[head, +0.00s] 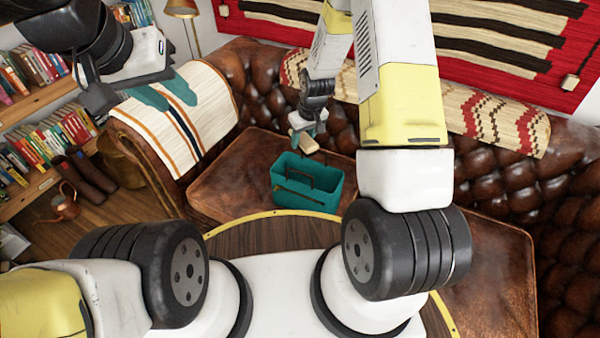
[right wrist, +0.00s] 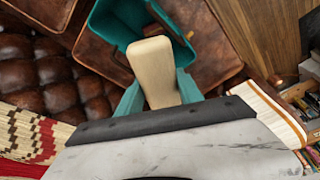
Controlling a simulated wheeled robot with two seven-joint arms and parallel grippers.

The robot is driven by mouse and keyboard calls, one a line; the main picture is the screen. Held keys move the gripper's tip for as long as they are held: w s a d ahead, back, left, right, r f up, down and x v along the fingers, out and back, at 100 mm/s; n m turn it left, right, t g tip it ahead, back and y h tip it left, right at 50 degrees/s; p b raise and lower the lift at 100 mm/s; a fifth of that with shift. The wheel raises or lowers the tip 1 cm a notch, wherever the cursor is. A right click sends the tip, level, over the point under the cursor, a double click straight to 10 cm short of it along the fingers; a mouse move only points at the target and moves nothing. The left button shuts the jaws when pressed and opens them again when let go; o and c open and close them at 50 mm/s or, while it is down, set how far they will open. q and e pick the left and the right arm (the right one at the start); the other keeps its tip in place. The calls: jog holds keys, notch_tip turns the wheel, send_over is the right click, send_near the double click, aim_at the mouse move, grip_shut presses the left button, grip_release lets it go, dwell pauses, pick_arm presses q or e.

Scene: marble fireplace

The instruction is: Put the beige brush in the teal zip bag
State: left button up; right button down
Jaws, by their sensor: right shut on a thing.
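The teal zip bag (head: 308,198) stands open at the top on the brown leather seat in the head view, with its handle up. It also shows at the top of the right wrist view (right wrist: 113,25). My right gripper (head: 308,133) is shut on the beige brush (head: 303,145) and holds it above and behind the bag. In the right wrist view the brush (right wrist: 153,66) sticks out from between the teal fingers (right wrist: 158,98), overlapping the bag's opening in the picture. My left gripper (head: 165,95) is open and empty over the sofa arm at the upper left.
A striped cloth (head: 190,120) covers the sofa arm. The tufted sofa back (head: 270,85) rises behind the bag. A round wooden table edge (head: 262,215) lies in front. Bookshelves (head: 30,75) and a copper watering can (head: 64,205) are at left.

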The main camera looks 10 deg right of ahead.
jog(key=w+a+f+n, duration=0.1)
jog(key=w+f, duration=0.1)
jog(key=f, duration=0.5)
jog(key=w+a+f+n, duration=0.1)
jog(key=w+a+f, duration=0.1)
jog(key=f, duration=0.6)
jog(key=shift+w+f+y, duration=0.15)
jog(key=shift+w+y, duration=0.1)
jog(key=shift+y, duration=0.05)
jog(key=shift+a+f+g, duration=0.1)
jog(key=shift+f+g, duration=0.05)
jog(key=shift+g, duration=0.15)
jog(key=c, duration=0.8)
grip_release()
jog(key=shift+o, duration=0.2)
